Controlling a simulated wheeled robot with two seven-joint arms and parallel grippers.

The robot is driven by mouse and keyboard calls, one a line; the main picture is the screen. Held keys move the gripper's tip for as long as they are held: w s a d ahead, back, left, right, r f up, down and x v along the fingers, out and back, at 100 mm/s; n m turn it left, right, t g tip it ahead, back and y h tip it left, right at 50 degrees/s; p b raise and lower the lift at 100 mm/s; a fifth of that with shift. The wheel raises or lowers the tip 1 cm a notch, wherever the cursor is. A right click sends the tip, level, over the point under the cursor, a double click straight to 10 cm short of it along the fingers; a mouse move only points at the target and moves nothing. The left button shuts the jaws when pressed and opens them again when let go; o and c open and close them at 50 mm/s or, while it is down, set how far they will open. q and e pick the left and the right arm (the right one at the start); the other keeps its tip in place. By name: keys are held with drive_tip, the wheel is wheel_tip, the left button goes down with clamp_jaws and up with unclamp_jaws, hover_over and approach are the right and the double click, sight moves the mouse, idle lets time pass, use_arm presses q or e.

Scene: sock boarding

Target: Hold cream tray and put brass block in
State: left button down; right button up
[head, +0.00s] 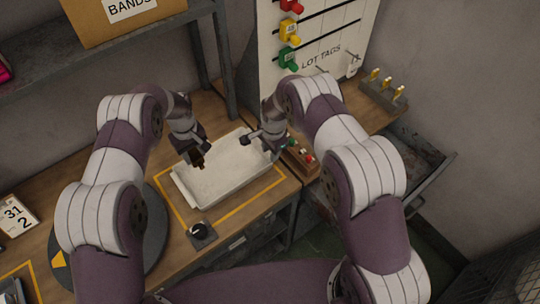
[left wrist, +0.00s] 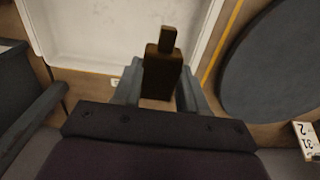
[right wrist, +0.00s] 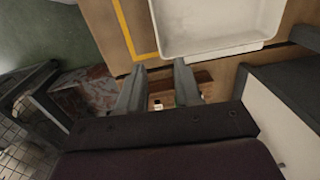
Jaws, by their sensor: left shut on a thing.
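The cream tray (head: 230,182) lies on the bench inside a yellow outline, its inside empty. It also shows at the top of the left wrist view (left wrist: 98,35) and the right wrist view (right wrist: 215,25). My left gripper (head: 194,157) is shut on the brass block (left wrist: 163,75), a dark brown block with a narrower knob. In the head view the block appears over the tray's left part; its height above the floor is hard to tell. My right gripper (right wrist: 160,85) is open and empty by the tray's right end, its fingers apart from the rim.
A wooden strip with coloured buttons (head: 302,153) is right of the tray. A black knob (head: 201,233) sits at the bench's front edge. A dark round disc (left wrist: 275,65) lies left of the tray. A lot tags board (head: 318,50) stands behind.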

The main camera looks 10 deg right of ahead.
sight(269, 166)
drive_tip(key=f, duration=1)
drive_tip(key=shift+w+a+f, duration=0.15)
drive_tip(key=shift+w+a, duration=0.1)
drive_tip(key=shift+w, duration=0.15)
clamp_jaws()
